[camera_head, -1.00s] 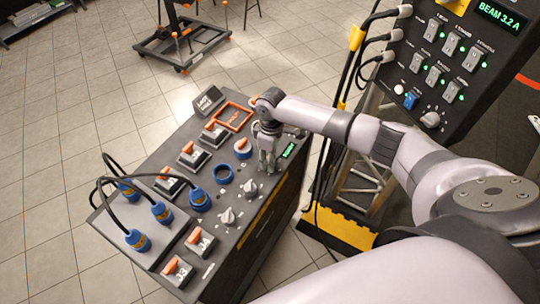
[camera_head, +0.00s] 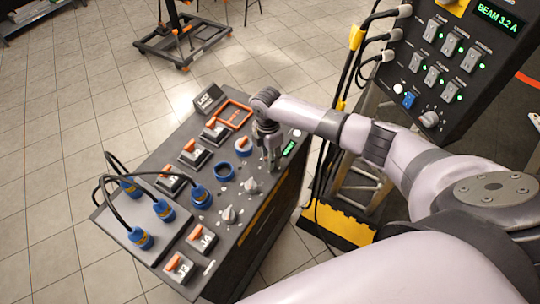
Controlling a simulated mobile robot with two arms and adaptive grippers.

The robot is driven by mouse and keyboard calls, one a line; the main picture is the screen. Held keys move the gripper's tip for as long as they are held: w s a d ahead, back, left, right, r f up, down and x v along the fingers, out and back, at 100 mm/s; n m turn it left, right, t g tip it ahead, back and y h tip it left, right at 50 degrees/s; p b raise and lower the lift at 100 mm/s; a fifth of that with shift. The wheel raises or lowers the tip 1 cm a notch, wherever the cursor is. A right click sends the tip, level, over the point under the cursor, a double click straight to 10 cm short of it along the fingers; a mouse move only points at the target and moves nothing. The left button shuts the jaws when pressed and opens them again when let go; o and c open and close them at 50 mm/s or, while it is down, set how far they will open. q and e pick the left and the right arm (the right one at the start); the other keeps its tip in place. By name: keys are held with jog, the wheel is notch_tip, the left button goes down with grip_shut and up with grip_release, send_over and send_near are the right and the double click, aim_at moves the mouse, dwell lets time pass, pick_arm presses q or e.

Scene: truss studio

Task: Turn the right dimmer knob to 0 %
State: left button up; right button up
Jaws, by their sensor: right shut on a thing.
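My right gripper (camera_head: 271,164) points straight down over the dark, sloped control desk (camera_head: 213,238). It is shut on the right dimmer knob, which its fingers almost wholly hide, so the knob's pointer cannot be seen. Two light grey dimmer knobs, the middle one (camera_head: 250,186) and the left one (camera_head: 229,214), stand free in the same row. A small green-lit display (camera_head: 289,149) sits just right of the gripper; its text is too small to read. My left gripper is not in view.
Blue cable plugs (camera_head: 141,238) with black cables, a blue socket (camera_head: 222,173) and orange-handled switches (camera_head: 193,154) crowd the desk left of my gripper. A black switch panel (camera_head: 440,75) stands at the right, above a yellow-black base (camera_head: 338,232).

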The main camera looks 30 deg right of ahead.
jog(key=n, duration=0.3)
jog(key=shift+w+n, duration=0.1)
jog(key=shift+n, duration=0.3)
jog(key=n, duration=0.3)
jog(key=shift+n, duration=0.3)
jog(key=n, duration=0.6)
jog(key=shift+a+h, duration=0.1)
jog(key=shift+h, duration=0.2)
jog(key=o, duration=1.1)
jog(key=shift+o, duration=0.2)
